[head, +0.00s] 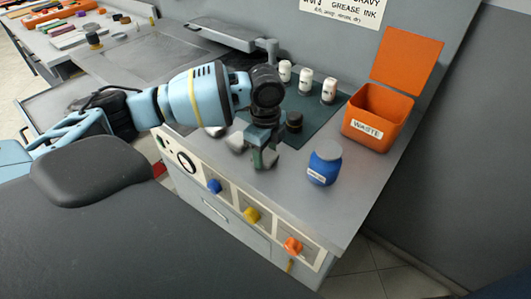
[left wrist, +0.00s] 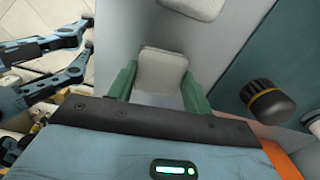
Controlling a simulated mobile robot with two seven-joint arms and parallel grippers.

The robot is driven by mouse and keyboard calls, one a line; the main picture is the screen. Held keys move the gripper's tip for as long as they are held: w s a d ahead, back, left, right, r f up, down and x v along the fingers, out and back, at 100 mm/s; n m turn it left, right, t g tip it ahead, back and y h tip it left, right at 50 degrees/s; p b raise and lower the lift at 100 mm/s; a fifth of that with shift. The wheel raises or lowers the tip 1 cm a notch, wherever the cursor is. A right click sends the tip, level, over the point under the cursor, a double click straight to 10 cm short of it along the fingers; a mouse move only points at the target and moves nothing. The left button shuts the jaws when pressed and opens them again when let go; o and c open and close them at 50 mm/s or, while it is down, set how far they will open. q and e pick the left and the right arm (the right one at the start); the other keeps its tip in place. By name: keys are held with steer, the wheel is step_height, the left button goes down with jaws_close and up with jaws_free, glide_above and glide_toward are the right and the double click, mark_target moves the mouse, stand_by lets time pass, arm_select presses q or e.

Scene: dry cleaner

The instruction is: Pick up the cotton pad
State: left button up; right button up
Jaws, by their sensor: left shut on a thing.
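A pale, squarish cotton pad (left wrist: 161,70) is between the two green fingers of my left gripper (left wrist: 160,88) in the left wrist view. In the head view my left gripper (head: 264,157) points down over the front of the grey counter, and the pad is a small pale patch between its fingers. The gripper is shut on the pad. Whether the pad touches the counter is hard to tell. A second pale pad (left wrist: 193,7) shows at the top of the left wrist view. My right gripper is not in the head view.
On the counter (head: 318,212) stand a blue jar (head: 324,164) and an open orange waste bin (head: 377,117) to the right. Several white bottles (head: 306,82) stand behind on a dark green mat (head: 318,118). A dark-capped jar (left wrist: 267,101) is close beside the gripper. Coloured knobs (head: 251,215) line the front.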

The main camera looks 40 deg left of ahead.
mark_target(266, 154)
arm_select(q)
steer(key=shift+r, duration=0.65)
step_height(266, 154, up, 2)
steer(key=shift+r, duration=0.15)
steer(key=s+a, duration=0.3)
steer(key=s, duration=0.4)
steer(key=s+a+r, duration=0.1)
steer(key=s+a, duration=0.3)
steer(key=s, duration=0.3)
steer(key=shift+a+r+p, duration=0.15)
steer(key=shift+a+p, duration=0.15)
